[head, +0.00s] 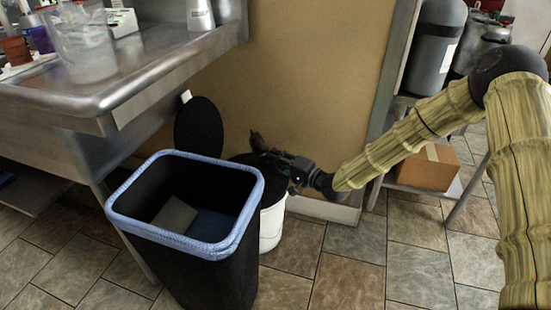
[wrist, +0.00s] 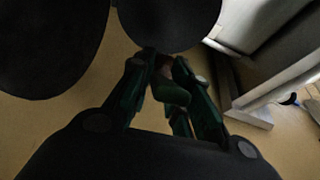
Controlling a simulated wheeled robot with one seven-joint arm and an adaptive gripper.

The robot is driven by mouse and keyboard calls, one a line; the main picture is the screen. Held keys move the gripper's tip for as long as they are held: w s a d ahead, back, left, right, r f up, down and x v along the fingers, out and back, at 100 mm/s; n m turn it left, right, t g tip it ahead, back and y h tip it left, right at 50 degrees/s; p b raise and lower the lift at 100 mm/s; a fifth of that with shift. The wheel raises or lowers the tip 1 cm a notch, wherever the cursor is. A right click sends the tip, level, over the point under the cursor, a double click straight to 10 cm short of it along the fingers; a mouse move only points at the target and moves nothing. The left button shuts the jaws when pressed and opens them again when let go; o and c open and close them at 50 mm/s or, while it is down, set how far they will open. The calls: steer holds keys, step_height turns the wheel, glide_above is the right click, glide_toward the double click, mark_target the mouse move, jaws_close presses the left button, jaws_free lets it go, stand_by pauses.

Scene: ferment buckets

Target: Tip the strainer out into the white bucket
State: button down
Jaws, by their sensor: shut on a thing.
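The white bucket (head: 272,226) stands on the floor behind the black bin, which hides its left part. My gripper (head: 276,165) is above the bucket, at its right, pointing left in the head view. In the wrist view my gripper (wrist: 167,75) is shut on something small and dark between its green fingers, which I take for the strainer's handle. A dark round shape (wrist: 170,22) lies just beyond the fingertips, likely the strainer's bowl. In the head view, I cannot tell the strainer from the bucket's dark mouth, nor see its contents.
A black bin (head: 217,278) with a blue liner stands in front of the bucket. A black round lid (head: 198,127) stands upright behind it. A steel table (head: 150,75) is at the left, and a tan wall (head: 300,65) behind. A cardboard box (head: 428,167) sits on a low shelf at the right.

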steer(key=n, duration=0.1)
steer(key=n+h, duration=0.1)
steer(key=n+b, duration=0.1)
steer(key=n, duration=0.1)
steer(key=shift+s+a+r+g+h, duration=0.1)
steer(key=shift+a+r+g+h, duration=0.1)
steer(key=shift+r+g+h, duration=0.1)
steer(key=n+h+b, duration=0.1)
steer(key=n+b, duration=0.1)
steer(key=b, duration=0.1)
steer(key=shift+n+h, duration=0.4)
steer(key=shift+s+a+r+n, duration=0.1)
steer(key=shift+a+r+n, duration=0.05)
steer(key=shift+r+n, duration=0.2)
steer(key=shift+s+a+n+t+h, duration=0.1)
steer(key=shift+a+n+t+h, duration=0.2)
steer(key=shift+n+h, duration=0.8)
steer(key=shift+s+a+n+t+h, duration=0.1)
steer(key=shift+n+t+h, duration=0.45)
steer(key=shift+n, duration=0.8)
steer(key=shift+r, duration=0.1)
